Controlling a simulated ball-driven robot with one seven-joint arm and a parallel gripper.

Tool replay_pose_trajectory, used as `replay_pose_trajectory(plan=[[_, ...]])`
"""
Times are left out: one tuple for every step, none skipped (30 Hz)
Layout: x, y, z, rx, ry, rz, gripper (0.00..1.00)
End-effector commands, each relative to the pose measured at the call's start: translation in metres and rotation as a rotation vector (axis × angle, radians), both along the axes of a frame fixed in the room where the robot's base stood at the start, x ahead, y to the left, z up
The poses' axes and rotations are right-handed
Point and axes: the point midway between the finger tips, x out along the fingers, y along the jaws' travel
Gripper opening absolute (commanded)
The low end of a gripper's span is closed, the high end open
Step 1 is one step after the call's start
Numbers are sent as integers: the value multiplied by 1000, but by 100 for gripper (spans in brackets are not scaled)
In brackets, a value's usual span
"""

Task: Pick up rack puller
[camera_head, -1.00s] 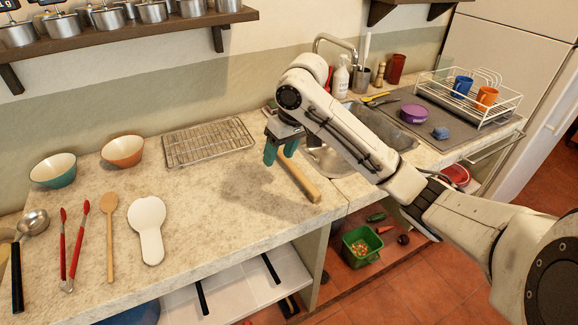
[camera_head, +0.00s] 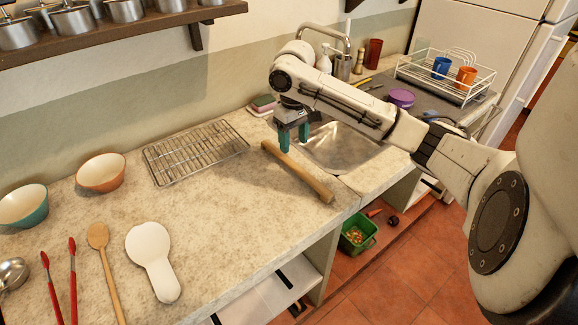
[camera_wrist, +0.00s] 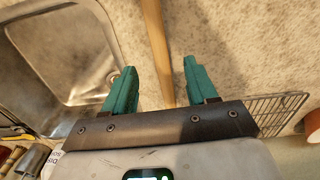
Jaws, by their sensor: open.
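The rack puller seems to be the long wooden stick (camera_head: 305,176), lying on the stone counter (camera_head: 230,215) left of the sink. It lies slantwise, its near end close to the counter's front edge. My gripper (camera_head: 294,146) is open with teal fingers pointing down, above the far part of the stick. In the wrist view the stick (camera_wrist: 158,45) runs from the top edge down between the two fingertips (camera_wrist: 160,70); its lower end there is hidden behind the gripper body. The fingers hold nothing. How high they are above the stick is hard to tell.
The metal sink (camera_head: 345,150) is right of the stick. A wire rack (camera_head: 195,152) lies to the left. Bowls (camera_head: 101,173), a white spoon rest (camera_head: 150,250), a wooden spoon (camera_head: 98,236) and red tongs (camera_head: 75,270) lie farther left. A dish rack (camera_head: 450,75) stands far right.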

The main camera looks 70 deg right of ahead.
Motion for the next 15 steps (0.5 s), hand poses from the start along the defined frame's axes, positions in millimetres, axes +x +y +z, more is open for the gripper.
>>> replay_pose_trajectory(plan=[[-1,0,-9,2,3,-1,57],[-1,0,-13,2,1,-1,57],[-1,0,-19,1,3,-1,57],[0,0,-22,1,2,-1,57],[0,0,-25,1,0,-1,57],[0,0,-29,0,1,0,57],[0,1,-30,0,1,0,57],[0,1,-32,0,1,0,57],[0,0,-34,1,0,0,57],[-1,0,-36,1,0,0,57],[-1,0,-38,0,1,0,57],[-3,0,-42,1,2,-1,57],[-3,0,-46,1,2,-1,57],[-5,0,-50,1,3,-1,57],[-5,0,-56,1,2,-1,57]])
